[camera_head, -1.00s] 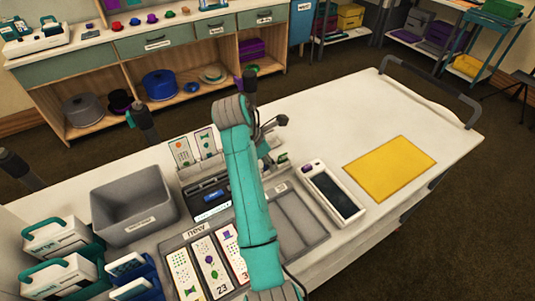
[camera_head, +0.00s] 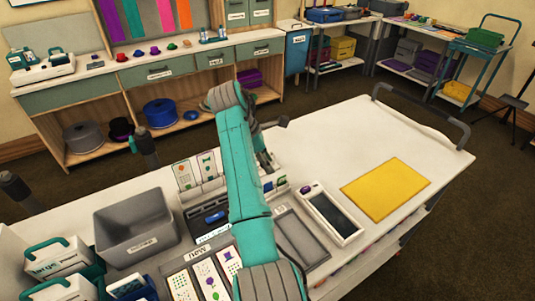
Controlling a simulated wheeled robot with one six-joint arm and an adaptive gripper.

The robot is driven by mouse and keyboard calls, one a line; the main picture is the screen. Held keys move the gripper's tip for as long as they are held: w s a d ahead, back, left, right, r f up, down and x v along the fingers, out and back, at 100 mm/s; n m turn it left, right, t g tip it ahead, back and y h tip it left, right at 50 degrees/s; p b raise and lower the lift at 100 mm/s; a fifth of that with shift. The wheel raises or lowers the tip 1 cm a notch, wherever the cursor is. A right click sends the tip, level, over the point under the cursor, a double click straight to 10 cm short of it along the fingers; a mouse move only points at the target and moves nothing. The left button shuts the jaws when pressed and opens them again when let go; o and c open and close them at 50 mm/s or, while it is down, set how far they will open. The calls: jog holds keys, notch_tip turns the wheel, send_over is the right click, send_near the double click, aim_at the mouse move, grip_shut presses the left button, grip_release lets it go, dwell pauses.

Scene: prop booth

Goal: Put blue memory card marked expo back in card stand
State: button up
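My gripper (camera_head: 267,160) is mostly hidden behind my teal arm, over the back part of the white worktop. I cannot see whether its fingers are open or hold anything. A small stand with blue and green pieces (camera_head: 276,184) shows just below it, partly covered by the arm; it may be the card stand. A small blue piece (camera_head: 214,217) sits in a dark unit left of the arm. The "expo" marking cannot be read on any piece, so I cannot tell which is the memory card.
A grey bin (camera_head: 138,222) stands on the left of the worktop, with white and teal cases (camera_head: 58,258) nearer. Printed strips (camera_head: 204,278) lie in a tray in front. A tablet-like device (camera_head: 333,212) and a yellow mat (camera_head: 386,189) lie right. The far right worktop is clear.

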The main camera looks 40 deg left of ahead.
jog(key=m+g, duration=0.1)
jog(key=m, duration=0.2)
jog(key=m+g+h, duration=0.1)
jog(key=m, duration=0.3)
jog(key=m+g, duration=0.2)
jog(key=m, duration=0.1)
jog(key=shift+w+r, duration=0.1)
jog(key=shift+r, duration=0.2)
jog(key=shift+m, duration=0.4)
jog(key=shift+s+d+m+g, duration=0.2)
jog(key=shift+m+g, duration=0.1)
jog(key=shift+m, duration=0.3)
jog(key=shift+s+m, duration=0.1)
jog(key=shift+m, duration=0.2)
jog(key=shift+d+m, duration=0.1)
jog(key=shift+m, duration=0.4)
